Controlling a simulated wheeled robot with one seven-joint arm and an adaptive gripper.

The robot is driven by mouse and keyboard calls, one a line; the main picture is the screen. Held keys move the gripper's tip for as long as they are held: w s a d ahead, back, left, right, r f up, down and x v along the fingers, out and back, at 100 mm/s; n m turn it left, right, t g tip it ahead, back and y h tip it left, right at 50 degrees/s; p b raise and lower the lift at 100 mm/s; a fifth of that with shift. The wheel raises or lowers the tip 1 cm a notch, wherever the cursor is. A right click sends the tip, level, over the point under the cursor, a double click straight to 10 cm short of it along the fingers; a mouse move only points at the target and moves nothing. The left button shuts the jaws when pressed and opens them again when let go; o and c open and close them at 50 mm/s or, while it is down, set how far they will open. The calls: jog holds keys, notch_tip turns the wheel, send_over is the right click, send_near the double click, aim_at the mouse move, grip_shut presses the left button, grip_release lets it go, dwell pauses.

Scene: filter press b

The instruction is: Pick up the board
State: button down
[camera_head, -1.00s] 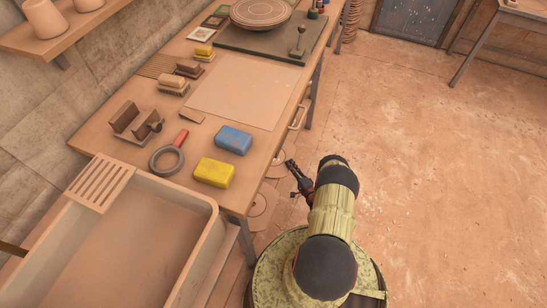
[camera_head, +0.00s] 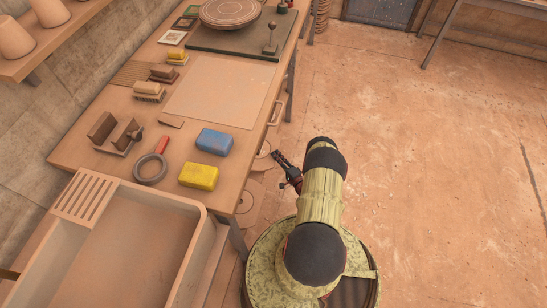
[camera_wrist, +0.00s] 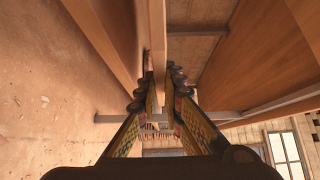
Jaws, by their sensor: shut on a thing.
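My gripper (camera_wrist: 162,85) is shut on a thin brown board (camera_wrist: 157,35). In the wrist view the board is edge-on, as a narrow upright strip between the two fingers; its far end and full outline cannot be made out. In the head view my gripper (camera_head: 280,163) is low beside the right side of the workbench (camera_head: 95,152), and the board cannot be told apart there.
A yellow sponge (camera_head: 198,176), a blue sponge (camera_head: 214,141) and a magnifier-like ring (camera_head: 150,169) lie on the bench near a sink (camera_head: 110,245). Round discs (camera_head: 250,203) show beside the bench's lower side. The floor (camera_head: 440,180) to the right is clear.

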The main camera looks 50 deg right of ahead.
jog(key=s+d+r+p, duration=0.1)
jog(key=s+r+p, duration=0.3)
jog(key=s+r, duration=0.4)
jog(key=s, duration=0.4)
jog(key=shift+d, duration=0.4)
jog(key=shift+s, duration=0.1)
